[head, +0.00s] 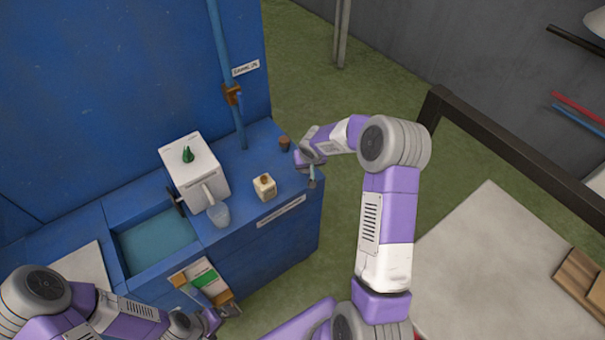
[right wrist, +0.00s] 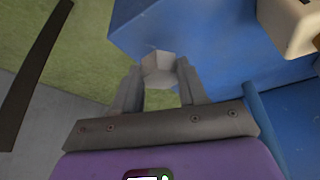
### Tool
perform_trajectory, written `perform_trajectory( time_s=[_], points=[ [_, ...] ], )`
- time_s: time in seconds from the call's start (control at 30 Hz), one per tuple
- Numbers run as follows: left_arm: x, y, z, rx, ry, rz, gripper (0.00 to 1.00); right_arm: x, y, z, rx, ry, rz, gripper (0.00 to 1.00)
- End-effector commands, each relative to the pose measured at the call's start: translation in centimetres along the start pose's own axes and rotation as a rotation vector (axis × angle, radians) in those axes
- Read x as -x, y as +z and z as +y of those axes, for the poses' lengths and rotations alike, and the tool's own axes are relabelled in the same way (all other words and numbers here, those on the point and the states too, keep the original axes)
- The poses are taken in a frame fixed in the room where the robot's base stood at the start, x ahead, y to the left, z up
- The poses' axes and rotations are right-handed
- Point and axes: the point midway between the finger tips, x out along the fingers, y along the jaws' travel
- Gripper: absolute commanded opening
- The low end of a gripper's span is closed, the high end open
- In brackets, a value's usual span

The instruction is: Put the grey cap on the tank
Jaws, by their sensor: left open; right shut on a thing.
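A small cream tank-like container (head: 265,186) with a dark brown spot on top stands upright on the blue counter (head: 245,160). Part of it shows at the top right of the right wrist view (right wrist: 293,22). My right gripper (head: 312,182) is at the counter's right edge, to the right of the container and apart from it. In the right wrist view my right gripper (right wrist: 158,82) is shut on a pale grey faceted cap (right wrist: 158,66). My left gripper (head: 218,318) is open and low, in front of the counter near the green-labelled panel; its fingertips are hard to make out.
A white box (head: 195,170) with a green knob stands left of the container, with a clear cup (head: 219,214) before it. A basin (head: 155,240) lies further left. A small brown cylinder (head: 284,144) and a blue pipe (head: 225,70) stand behind.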

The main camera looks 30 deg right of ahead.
Motion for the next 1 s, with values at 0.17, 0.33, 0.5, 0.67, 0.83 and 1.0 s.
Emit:
perform_trajectory(
  time_s=[0.17, 0.33, 0.5, 0.67, 0.83, 1.0],
  points=[
    [-0.3, 0.0, -0.1, 0.000, 0.000, 0.000, 0.93, -1.3, 0.6, 0.0, 0.001, 0.000, -0.001, 0.05],
    [-0.9, -0.1, -0.3, 0.000, 0.000, 0.000, 0.93, -3.6, 1.5, 0.0, 0.001, 0.000, -0.001, 0.05],
    [-0.9, -0.1, -0.3, 0.000, 0.000, 0.001, 0.93, -3.8, 1.5, -0.1, 0.000, -0.001, 0.002, 0.05],
    [-1.0, -0.1, -0.4, 0.000, 0.000, 0.001, 0.93, -3.9, 1.6, -0.1, -0.001, -0.001, 0.002, 0.05],
    [-1.3, -0.1, -0.5, 0.000, 0.000, 0.001, 0.93, -4.1, 1.7, 0.0, -0.001, -0.001, 0.001, 0.49],
    [-1.3, -0.1, -0.5, 0.000, 0.000, 0.001, 0.93, -4.1, 1.7, 0.0, -0.001, -0.001, 0.001, 0.67]
  ],
)
